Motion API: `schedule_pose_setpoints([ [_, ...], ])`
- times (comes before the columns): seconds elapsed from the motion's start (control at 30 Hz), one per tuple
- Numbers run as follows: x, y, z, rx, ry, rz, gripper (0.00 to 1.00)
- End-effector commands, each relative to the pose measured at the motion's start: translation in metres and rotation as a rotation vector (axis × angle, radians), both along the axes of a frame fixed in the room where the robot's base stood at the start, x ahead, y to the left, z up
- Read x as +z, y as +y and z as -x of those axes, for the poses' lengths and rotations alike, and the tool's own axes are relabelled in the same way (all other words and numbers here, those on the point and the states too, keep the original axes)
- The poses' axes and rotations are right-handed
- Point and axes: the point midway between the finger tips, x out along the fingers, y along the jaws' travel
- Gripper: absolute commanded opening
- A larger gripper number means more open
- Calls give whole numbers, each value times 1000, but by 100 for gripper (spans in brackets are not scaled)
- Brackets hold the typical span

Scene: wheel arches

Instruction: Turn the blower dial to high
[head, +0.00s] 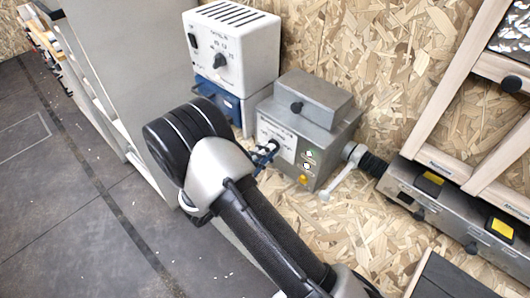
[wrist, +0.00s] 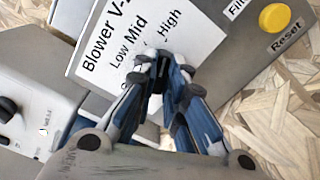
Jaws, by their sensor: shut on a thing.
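The grey blower box (head: 322,142) stands against the chipboard wall, with a white label (head: 276,134) on its front. In the wrist view the label (wrist: 95,66) reads "Blower", "Low", "Mid" and "High". My gripper (head: 270,150) is at the front of the box. In the wrist view my gripper (wrist: 163,68) is shut on the dark blower dial (wrist: 158,80), just below the words "Mid" and "High". The fingers hide most of the dial, and I cannot tell which setting it points to.
A yellow Reset button (wrist: 275,17) is right of the label. A white box (head: 236,50) with its own knob stands on a blue unit (head: 218,98) to the left. A pale lever (head: 342,178) sticks out at the right of the blower box, near a wooden frame (head: 452,110).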

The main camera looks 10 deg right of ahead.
Motion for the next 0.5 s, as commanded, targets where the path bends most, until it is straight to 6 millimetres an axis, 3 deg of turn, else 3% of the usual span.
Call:
schedule_pose_setpoints([
  [0.4,0,0,0,0,-7,-5,0],
  [0.43,0,0,0,0,-7,-5,13],
  [0.5,0,0,0,0,-7,-5,18],
])
